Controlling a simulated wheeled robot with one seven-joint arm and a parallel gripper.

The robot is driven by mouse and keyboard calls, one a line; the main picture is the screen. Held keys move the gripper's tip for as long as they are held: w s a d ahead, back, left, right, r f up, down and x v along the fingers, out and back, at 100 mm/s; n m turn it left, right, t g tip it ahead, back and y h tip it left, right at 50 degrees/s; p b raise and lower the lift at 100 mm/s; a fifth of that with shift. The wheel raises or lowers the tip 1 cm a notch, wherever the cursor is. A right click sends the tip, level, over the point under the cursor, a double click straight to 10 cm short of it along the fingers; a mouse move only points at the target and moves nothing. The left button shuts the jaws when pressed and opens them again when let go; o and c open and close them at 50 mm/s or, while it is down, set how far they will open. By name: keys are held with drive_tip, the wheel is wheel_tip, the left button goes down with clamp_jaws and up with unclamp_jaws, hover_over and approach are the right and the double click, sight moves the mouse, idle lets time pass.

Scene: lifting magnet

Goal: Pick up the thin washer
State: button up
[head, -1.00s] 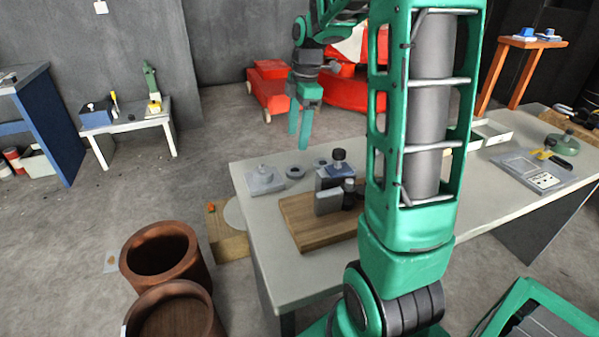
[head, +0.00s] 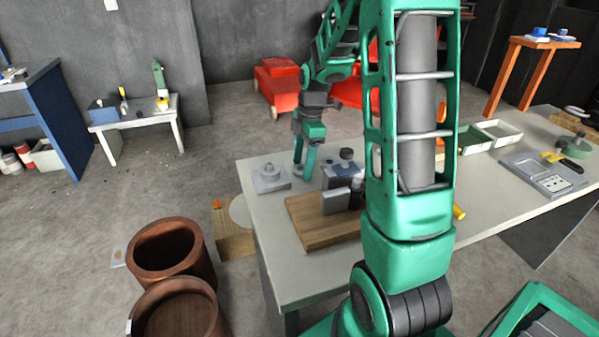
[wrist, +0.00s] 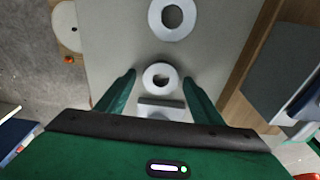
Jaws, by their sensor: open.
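A grey block with a knob (head: 270,178) stands just left of my gripper; a grey block also shows below the washer in the wrist view (wrist: 160,104). Right of my gripper are a blue-topped block (head: 340,173) and a wooden board (head: 315,230) with a grey block on it.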

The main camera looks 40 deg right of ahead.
drive_tip(key=shift+f, duration=0.1)
drive_tip(key=c, duration=1.2)
drive_tip(key=shift+o, duration=0.2)
drive_tip(key=shift+r, duration=0.45)
drive_tip(key=r, duration=0.3)
drive_tip(key=shift+a+r, duration=0.3)
drive_tip(key=shift+r, duration=0.1)
drive_tip(key=s+a+r, duration=0.4)
drive_tip(key=a+r, duration=0.2)
drive_tip(key=a, duration=0.4)
drive_tip(key=shift+a+r, duration=0.2)
drive_tip(key=shift+w+d, duration=0.1)
